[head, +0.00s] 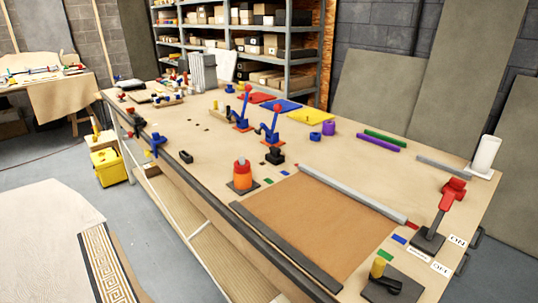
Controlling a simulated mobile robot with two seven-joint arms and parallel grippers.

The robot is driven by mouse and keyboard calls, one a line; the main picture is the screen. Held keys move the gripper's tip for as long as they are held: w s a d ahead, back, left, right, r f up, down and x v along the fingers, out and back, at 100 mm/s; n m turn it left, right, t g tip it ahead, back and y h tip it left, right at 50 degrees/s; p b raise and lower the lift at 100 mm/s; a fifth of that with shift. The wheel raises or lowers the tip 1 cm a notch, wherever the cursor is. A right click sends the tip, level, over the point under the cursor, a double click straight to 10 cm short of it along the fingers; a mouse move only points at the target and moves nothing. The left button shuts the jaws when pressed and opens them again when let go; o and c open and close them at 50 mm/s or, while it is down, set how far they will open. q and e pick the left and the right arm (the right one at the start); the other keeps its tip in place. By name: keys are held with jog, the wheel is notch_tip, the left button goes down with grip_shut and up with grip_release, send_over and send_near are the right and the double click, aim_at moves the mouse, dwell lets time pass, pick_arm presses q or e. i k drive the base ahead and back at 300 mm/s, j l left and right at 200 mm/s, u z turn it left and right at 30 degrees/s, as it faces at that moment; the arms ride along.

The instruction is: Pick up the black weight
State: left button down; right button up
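A small black piece (275,155), with a wider base and a narrower top, stands on the long wooden workbench (340,160), just in front of a blue lever with a red ball (271,125). A smaller, flat black piece (186,156) lies near the bench's front edge, to the left. I cannot tell for sure which of the two is the black weight. Neither of my grippers is in view.
An orange and red cylinder (242,175) stands on a dark plate in front. A brown mat (310,220) with a grey bar (355,193) lies to its right. A red lever (450,195) stands at right.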

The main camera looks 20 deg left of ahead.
aim_at(274, 157)
jog(key=j, duration=0.95)
jog(key=i+j+z, duration=0.1)
jog(key=j, duration=0.8)
